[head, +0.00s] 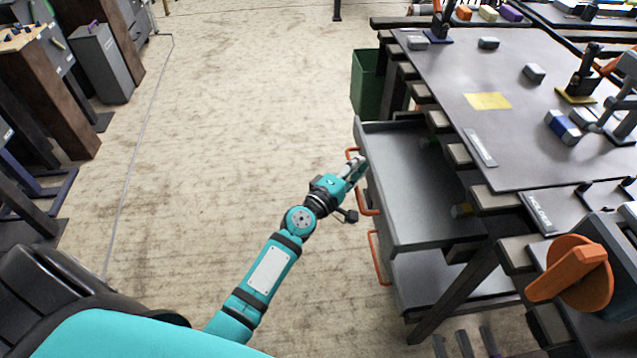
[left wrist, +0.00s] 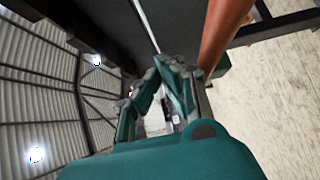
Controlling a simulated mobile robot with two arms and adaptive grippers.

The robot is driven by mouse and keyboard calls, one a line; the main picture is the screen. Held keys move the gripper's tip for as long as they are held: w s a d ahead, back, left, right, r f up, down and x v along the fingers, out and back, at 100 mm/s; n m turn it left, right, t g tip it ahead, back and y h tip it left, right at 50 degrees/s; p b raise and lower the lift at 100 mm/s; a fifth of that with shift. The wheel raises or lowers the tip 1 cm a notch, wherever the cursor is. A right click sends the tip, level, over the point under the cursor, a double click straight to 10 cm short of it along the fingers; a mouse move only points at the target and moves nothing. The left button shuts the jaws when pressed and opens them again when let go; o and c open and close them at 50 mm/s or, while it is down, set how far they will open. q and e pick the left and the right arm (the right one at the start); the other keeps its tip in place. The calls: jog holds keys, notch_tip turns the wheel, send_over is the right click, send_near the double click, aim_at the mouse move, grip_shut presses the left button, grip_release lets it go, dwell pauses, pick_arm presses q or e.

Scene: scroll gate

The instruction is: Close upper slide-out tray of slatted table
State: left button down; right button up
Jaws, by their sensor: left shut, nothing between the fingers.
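The slatted table (head: 545,150) stands at the right in the head view. Its upper slide-out tray (head: 410,200), grey and shallow, is pulled out to the left from under the tabletop. An orange handle (head: 370,204) is on the tray's outer front. My left gripper (head: 358,166) is shut and empty at that front, partly covering the handle; I cannot tell whether it touches. In the left wrist view, the shut fingers (left wrist: 168,66) are close to a dark panel and the orange bar of a handle (left wrist: 222,32). My right gripper is not in view.
A lower tray (head: 445,280) with an orange handle (head: 378,258) is also out below. A green bin (head: 367,85) stands behind the upper tray. An orange knob (head: 575,268) is at the lower right. The floor left of the trays is clear.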

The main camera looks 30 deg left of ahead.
pick_arm(q)
jog(key=w+d, duration=0.4)
jog(key=d, duration=0.1)
jog(key=w+d, duration=0.2)
jog(key=d, duration=0.1)
jog(key=shift+w+d, duration=0.25)
jog(key=shift+d, duration=0.35)
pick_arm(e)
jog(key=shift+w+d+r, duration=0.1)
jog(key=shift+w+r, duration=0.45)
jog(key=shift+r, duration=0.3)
pick_arm(q)
jog(key=shift+r, duration=0.1)
